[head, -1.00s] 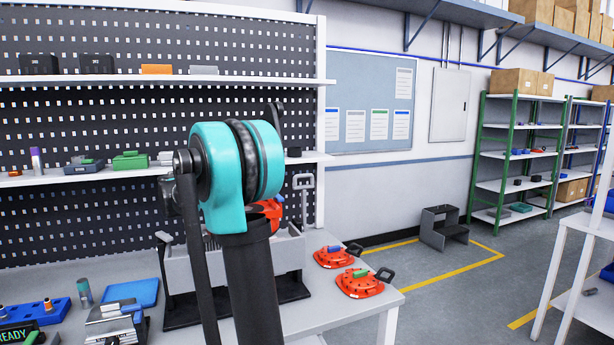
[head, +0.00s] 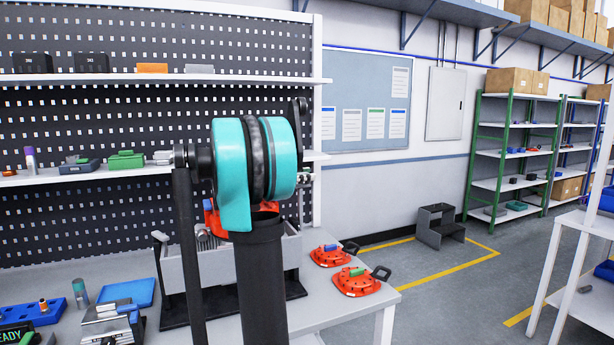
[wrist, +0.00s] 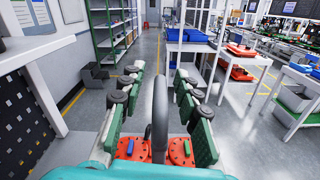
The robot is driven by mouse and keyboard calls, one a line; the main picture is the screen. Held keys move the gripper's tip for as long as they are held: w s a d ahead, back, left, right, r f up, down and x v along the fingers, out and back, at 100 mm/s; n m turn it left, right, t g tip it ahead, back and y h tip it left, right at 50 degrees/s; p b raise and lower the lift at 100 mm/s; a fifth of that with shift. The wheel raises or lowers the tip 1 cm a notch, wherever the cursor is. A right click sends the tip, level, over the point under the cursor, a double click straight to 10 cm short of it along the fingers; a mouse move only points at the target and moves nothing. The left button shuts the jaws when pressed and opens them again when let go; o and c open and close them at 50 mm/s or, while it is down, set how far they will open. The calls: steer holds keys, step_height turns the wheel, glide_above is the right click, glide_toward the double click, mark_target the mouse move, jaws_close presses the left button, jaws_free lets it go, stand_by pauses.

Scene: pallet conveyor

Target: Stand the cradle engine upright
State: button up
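An orange-red part, which I take to be the cradle engine (head: 211,218), shows in the head view in a grey box-like cradle (head: 292,252) on the bench. My arm hides most of it, so I cannot tell its tilt. In the wrist view my gripper (wrist: 155,92) is open, its green-padded fingers wide apart. In the head view my gripper is mostly hidden behind my arm.
Two red round parts, one with a blue grip (head: 331,255) and one with a green grip (head: 357,281), lie at the bench's right end. A blue tray (head: 128,292) and grey fixtures are at left. A pegboard with shelves stands behind. A grey step stool (head: 440,226) is on the floor.

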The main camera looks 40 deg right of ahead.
steer(key=shift+s+d, duration=0.1)
steer(key=shift+d, duration=0.4)
jaws_close()
